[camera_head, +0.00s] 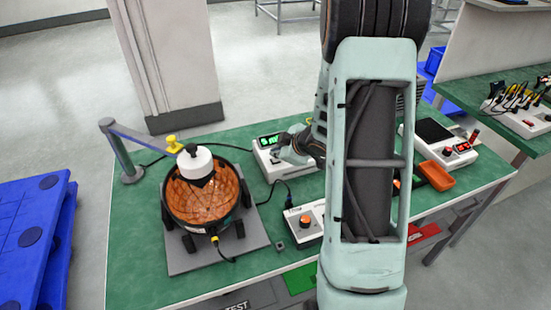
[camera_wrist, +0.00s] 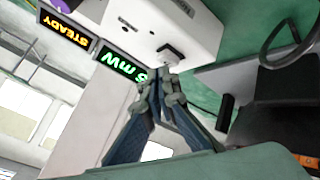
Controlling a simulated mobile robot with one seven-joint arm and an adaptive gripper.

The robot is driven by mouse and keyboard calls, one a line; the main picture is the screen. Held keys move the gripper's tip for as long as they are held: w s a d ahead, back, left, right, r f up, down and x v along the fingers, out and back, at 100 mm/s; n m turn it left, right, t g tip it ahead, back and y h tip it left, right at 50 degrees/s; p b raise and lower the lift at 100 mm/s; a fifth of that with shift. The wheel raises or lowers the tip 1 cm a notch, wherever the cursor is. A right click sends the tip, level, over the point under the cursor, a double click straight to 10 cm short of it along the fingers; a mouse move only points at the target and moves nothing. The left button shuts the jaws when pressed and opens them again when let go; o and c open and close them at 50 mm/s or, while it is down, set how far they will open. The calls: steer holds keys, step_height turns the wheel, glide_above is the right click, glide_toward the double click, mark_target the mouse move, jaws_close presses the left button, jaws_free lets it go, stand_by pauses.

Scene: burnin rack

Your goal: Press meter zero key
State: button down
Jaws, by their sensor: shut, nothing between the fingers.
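The meter is a white box (camera_head: 267,161) at the back middle of the green table, with a lit green display. The wrist view shows its white case (camera_wrist: 185,25), a green display (camera_wrist: 124,68) reading in mW and an amber STEADY display (camera_wrist: 65,36). A dark grey square key (camera_wrist: 171,54) stands out from the case. My gripper (camera_wrist: 163,82) is shut and empty, with its fingertips close below this key in the wrist view. I cannot tell whether they touch it. In the head view my gripper (camera_head: 285,150) is at the meter, hiding part of its front.
A black-rimmed copper-coloured bowl (camera_head: 182,208) with a white cap stands on a grey plate (camera_head: 178,262) at left. An orange tray (camera_head: 437,178) and another instrument (camera_head: 462,150) are at right. Cables cross the table.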

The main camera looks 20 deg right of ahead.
mark_target(277, 159)
steer(key=shift+f+b, duration=0.4)
steer(key=shift+f, duration=0.1)
stand_by(0.4)
stand_by(0.3)
steer(key=shift+r+p, duration=0.9)
step_height(277, 159, up, 5)
steer(key=p, duration=0.5)
steer(key=shift+r, duration=0.1)
